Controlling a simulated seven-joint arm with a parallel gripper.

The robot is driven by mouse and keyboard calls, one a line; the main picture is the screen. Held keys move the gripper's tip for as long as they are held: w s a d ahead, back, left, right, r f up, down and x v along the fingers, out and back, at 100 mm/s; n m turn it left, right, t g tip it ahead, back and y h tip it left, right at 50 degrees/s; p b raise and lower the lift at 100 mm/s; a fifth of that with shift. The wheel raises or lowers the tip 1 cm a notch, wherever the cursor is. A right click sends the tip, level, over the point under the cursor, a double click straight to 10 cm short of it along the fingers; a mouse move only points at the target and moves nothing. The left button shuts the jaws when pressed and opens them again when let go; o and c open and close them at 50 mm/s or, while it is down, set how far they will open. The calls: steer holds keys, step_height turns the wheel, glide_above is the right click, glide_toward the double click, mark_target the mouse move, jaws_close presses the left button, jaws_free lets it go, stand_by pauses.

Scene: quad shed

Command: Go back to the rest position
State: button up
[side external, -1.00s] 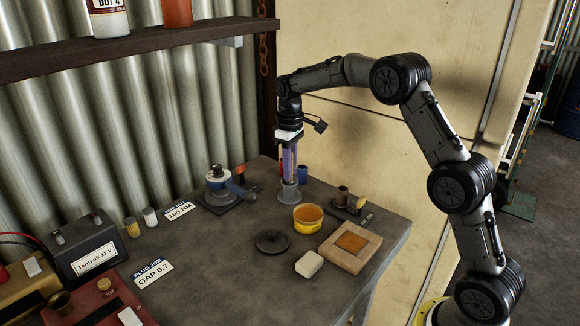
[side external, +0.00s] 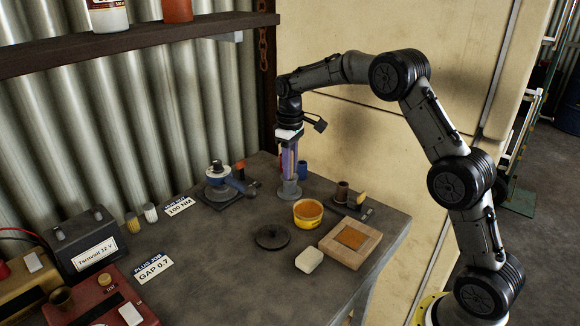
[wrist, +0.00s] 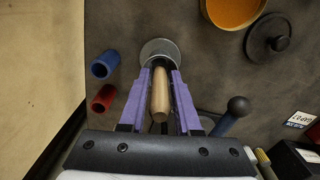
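My gripper (wrist: 161,72) points straight down at the back of the bench, its purple fingers on both sides of a tool with a pale wooden handle (wrist: 160,95). Dark gaps show between the handle and the fingers, so they look open around it. The tool stands upright at a round grey metal stand (wrist: 150,46), which also shows under my gripper (side external: 289,162) in the side view (side external: 289,190). The tool's lower end is hidden.
A blue tube (wrist: 104,64) and a red tube (wrist: 104,98) stand close by. A yellow tin (side external: 308,213), dark lid (side external: 272,237), white block (side external: 309,260), wooden frame (side external: 332,252) and blue-handled device (side external: 220,182) are around. A shelf (side external: 130,40) hangs at upper left.

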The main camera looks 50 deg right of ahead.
steer(key=o, duration=0.7)
steer(key=shift+r, duration=0.1)
steer(key=shift+r, duration=3.4)
